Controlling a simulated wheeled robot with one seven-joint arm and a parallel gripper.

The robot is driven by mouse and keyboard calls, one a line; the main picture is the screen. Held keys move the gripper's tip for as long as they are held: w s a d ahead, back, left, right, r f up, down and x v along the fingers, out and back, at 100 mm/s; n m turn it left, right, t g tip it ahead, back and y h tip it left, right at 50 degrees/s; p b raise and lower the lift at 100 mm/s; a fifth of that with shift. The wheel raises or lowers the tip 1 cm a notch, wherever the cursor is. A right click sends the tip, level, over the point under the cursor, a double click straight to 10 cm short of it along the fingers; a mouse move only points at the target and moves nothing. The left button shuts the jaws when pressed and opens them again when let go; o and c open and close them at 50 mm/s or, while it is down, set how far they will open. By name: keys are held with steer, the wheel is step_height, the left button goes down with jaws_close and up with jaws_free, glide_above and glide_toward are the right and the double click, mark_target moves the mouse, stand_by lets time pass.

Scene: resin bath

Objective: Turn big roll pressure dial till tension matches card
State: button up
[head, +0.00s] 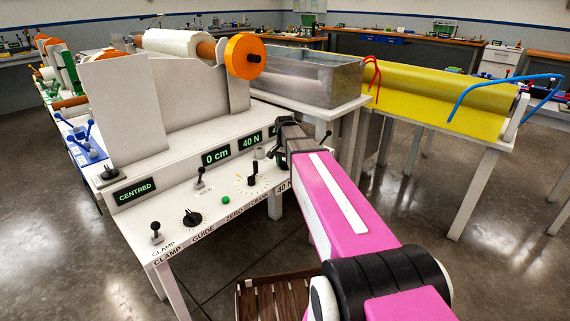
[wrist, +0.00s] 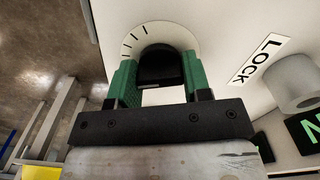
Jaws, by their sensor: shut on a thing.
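My gripper (head: 283,160) is at the right end of the white control panel (head: 218,206). In the wrist view its green fingers (wrist: 158,78) are shut on a black dial knob (wrist: 160,66), one on each side. The knob sits on a round white plate with black tick marks, partly hidden by the fingers. In the head view my gripper hides this dial. A display on the panel reads 40 N (head: 250,142). A small card (head: 283,187) at the panel's front edge also appears to read 40 N.
A grey cylinder (wrist: 292,84) and a LOCK label (wrist: 263,60) are close beside the dial. A metal tank (head: 310,78) stands behind. A wooden slatted stool (head: 277,297) is below.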

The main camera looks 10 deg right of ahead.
steer(key=shift+n, duration=0.3)
steer(key=o, duration=0.9)
steer(key=shift+r, duration=0.1)
step_height(320, 180, up, 11)
steer(key=shift+f, duration=0.15)
stand_by(0.4)
